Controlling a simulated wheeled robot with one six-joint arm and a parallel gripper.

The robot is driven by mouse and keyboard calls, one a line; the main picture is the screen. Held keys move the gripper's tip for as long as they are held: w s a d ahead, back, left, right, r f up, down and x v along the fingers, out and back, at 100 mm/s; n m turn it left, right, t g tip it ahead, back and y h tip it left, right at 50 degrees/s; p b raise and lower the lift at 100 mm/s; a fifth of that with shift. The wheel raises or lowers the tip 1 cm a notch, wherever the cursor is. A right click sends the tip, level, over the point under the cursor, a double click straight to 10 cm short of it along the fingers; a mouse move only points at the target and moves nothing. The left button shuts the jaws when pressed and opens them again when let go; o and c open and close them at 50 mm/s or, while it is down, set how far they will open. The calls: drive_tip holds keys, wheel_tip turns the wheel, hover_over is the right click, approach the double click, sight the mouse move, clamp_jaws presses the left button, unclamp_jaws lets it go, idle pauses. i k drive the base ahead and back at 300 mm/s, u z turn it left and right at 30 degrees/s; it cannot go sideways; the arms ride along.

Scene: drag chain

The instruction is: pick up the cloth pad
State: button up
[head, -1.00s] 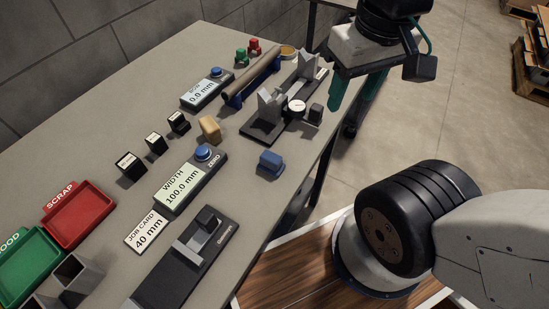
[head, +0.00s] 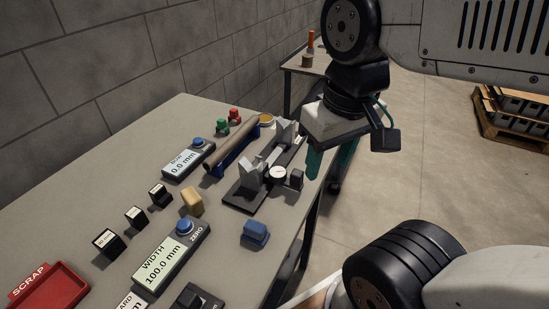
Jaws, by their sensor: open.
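No item is labelled as the cloth pad. A tan, soft-edged block (head: 192,202) stands on the table beside the width display and looks most like it, but I cannot be sure. A small blue block (head: 255,233) lies nearer the table's right edge. My gripper (head: 325,163) points down with teal fingers, at the table's right edge beyond the dial gauge. It is open, with nothing seen between the fingers, and well apart from both blocks. The far finger is partly hidden.
A V-block stand with a dial gauge (head: 277,174) lies between my gripper and the tan block. A brown bar (head: 231,148) rests on blue supports behind. The width display (head: 166,261), small black blocks (head: 135,216) and a red scrap tray (head: 48,290) occupy the left.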

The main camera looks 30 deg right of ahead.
sight(255, 232)
drive_tip(key=u, duration=1.15)
drive_tip(key=k, duration=0.55)
drive_tip(key=z, duration=1.15)
